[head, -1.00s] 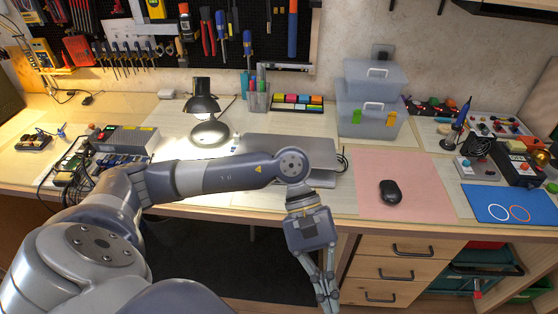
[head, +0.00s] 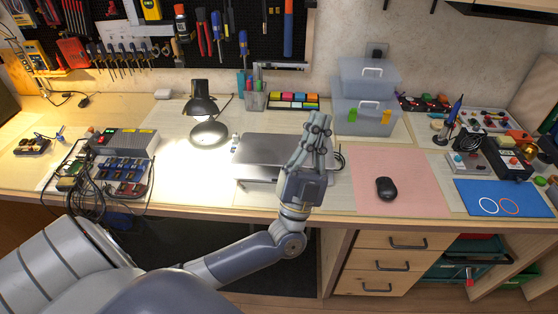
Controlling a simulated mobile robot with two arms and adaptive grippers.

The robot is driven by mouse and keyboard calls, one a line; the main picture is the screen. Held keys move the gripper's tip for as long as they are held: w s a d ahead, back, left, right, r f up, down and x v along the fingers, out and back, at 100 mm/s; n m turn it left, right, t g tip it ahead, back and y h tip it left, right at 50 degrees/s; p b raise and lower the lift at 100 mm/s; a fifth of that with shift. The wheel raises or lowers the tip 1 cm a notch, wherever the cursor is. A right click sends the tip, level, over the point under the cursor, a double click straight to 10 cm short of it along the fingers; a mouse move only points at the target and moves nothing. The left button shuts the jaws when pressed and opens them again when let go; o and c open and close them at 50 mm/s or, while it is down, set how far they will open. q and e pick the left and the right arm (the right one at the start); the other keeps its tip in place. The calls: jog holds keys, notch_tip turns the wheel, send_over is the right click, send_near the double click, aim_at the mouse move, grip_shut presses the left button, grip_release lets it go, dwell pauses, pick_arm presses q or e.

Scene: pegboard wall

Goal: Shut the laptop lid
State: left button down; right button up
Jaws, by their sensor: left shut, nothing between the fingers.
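The grey laptop (head: 265,152) lies on the workbench, left of the pink mat. Its lid looks flat or almost flat over the base. A light strip shows under its front edge, and I cannot tell whether a small gap stays there. My left gripper (head: 318,122) points up and away from me over the laptop's right part, with its fingers together and empty. It hides the laptop's right side, and I cannot tell whether it touches the lid. My right gripper is not in view.
A black mouse (head: 386,187) sits on the pink mat (head: 415,175) to the right. A desk lamp (head: 208,130) stands behind left. Clear bins (head: 365,115) and a marker cup (head: 255,100) stand at the back. Electronics (head: 120,165) crowd the left bench.

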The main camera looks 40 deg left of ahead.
pick_arm(q)
jog(key=a+f+n+g+y, duration=0.1)
jog(key=a+f+n+g, duration=0.25)
jog(key=f, duration=0.35)
jog(key=w+a+f+n+g+y+p, duration=0.1)
jog(key=a+f+n+g+y, duration=0.15)
jog(key=f+n+g, duration=0.4)
jog(key=a+f+n+g+y, duration=0.15)
jog(key=a+f, duration=0.25)
jog(key=f, duration=0.5)
jog(key=w+a+f+h, duration=0.1)
jog(key=w+a+f, duration=0.2)
jog(key=w, duration=0.4)
jog(key=shift+w+a+g, duration=0.3)
jog(key=shift+a+g, duration=0.05)
jog(key=shift+a, duration=0.25)
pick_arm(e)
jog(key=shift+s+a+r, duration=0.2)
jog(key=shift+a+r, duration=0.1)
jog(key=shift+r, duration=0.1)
